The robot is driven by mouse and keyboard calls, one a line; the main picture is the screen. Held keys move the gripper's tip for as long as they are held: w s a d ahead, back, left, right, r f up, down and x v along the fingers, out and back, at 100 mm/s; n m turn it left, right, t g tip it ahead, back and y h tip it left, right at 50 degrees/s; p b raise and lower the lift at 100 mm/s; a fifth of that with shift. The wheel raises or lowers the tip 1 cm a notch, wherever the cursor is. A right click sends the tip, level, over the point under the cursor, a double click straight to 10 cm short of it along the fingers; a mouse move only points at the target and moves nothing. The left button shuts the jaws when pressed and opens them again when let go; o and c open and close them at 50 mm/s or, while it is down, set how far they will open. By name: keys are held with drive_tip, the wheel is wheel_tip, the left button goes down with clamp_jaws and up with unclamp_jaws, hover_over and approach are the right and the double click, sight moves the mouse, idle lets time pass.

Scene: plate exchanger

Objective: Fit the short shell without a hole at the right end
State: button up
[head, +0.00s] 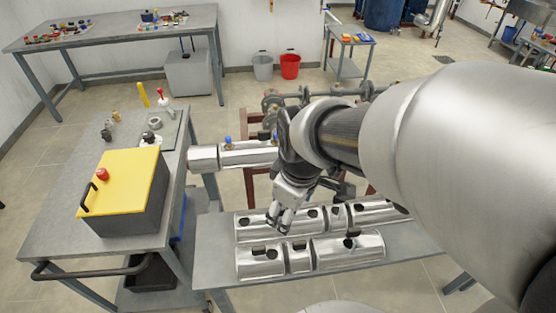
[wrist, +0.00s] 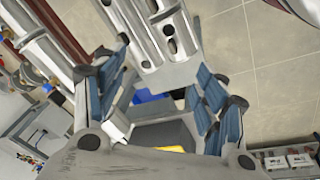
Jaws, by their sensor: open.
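Silver half-round shells lie in two rows on the grey bench. In the front row a short shell (head: 299,262) with a dark handle sits between two longer ones. In the back row another short piece (head: 337,219) sits between longer shells; I cannot tell whether either short piece has a hole. My gripper (head: 279,219) is open and appears empty, pointing down over the left part of the back row. Its spread fingers also show in the wrist view (wrist: 162,80), with shells (wrist: 150,25) beyond. The pipe (head: 240,155) behind carries silver cladding; my arm hides its right end.
A grey table (head: 60,215) at left holds a yellow-lidded box (head: 125,175) and small parts. Blue-handled valves (head: 228,141) stand up from the pipe. The shell bench (head: 222,255) has bare surface at its left end. Grey and red buckets (head: 290,66) stand far behind.

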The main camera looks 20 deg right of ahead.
drive_tip(key=w+d+f+n+g, duration=0.1)
drive_tip(key=w+d+f+n, duration=0.2)
drive_tip(key=f, duration=0.4)
drive_tip(key=n+g, duration=0.2)
drive_tip(key=n, duration=0.3)
approach(300, 242)
wheel_tip(300, 242, down, 9)
drive_tip(key=b, duration=0.9)
drive_tip(key=shift+s+d+f, duration=0.15)
drive_tip(key=shift+f, duration=0.05)
drive_tip(key=shift+c, duration=0.2)
clamp_jaws()
drive_tip(key=shift+r, duration=0.2)
